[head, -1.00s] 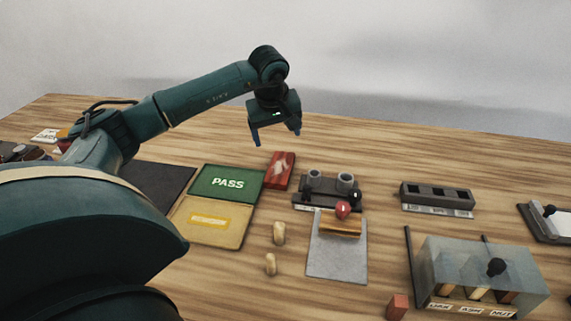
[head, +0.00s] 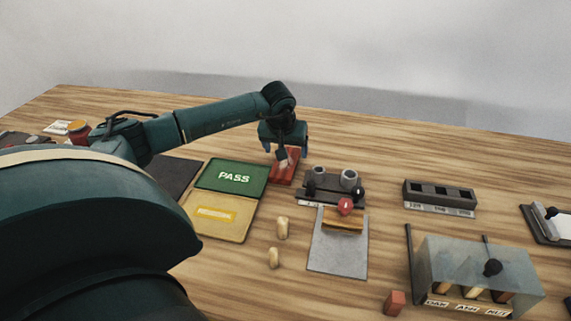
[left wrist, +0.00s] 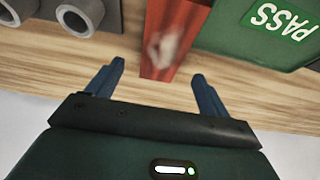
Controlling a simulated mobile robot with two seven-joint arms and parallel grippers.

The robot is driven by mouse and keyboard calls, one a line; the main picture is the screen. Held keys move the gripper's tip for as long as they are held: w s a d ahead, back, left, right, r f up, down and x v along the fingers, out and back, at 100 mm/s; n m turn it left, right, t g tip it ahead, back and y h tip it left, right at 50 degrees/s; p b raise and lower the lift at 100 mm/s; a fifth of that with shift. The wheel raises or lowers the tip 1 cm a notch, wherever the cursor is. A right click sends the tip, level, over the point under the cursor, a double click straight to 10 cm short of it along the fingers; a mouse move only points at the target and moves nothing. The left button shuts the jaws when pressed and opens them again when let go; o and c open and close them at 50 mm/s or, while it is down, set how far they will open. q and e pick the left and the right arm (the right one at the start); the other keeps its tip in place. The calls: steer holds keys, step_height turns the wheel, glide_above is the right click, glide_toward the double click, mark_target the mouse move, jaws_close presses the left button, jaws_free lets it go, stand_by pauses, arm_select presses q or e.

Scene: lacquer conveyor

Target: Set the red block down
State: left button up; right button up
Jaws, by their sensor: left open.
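A long red block (head: 284,173) with a pale patch lies on the wooden table just right of the green PASS pad. My left gripper (head: 284,152) is open above its far end and partly hides it. In the left wrist view the red block (left wrist: 172,40) lies ahead of the gap between the open fingers (left wrist: 158,72), with nothing held. A smaller reddish block (head: 394,303) stands at the front, left of the clear box. My right gripper is not in view.
The green PASS pad (head: 232,177) and a yellow pad (head: 217,215) lie left. A dark fixture with two grey cups (head: 330,190) stands close right of the red block. A grey plate (head: 337,253), a slotted holder (head: 439,195) and a clear box (head: 475,265) are further right.

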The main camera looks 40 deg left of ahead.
arm_select(q)
steer(key=x, duration=0.4)
steer(key=shift+s+a+f+p, duration=0.1)
steer(key=shift+f+p, duration=0.2)
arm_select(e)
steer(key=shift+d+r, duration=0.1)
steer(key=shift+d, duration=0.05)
arm_select(q)
steer(key=c, duration=1.2)
step_height(320, 180, up, 10)
steer(key=b, duration=0.1)
steer(key=s+d+m+p, duration=0.1)
steer(key=s+d+m, duration=0.1)
steer(key=s+d, duration=0.3)
steer(key=s+d+r+m+h+p, duration=0.1)
steer(key=s+d, duration=0.4)
steer(key=d, duration=0.7)
steer(key=s+d+r+m+h+p, duration=0.1)
steer(key=s+d+m, duration=0.1)
steer(key=s+d, duration=0.3)
steer(key=d, duration=0.4)
steer(key=shift+d+m, duration=0.2)
steer(key=shift+m, duration=0.2)
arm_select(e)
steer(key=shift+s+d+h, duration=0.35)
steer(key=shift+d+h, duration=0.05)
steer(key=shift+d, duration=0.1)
arm_select(q)
steer(key=shift+s, duration=0.1)
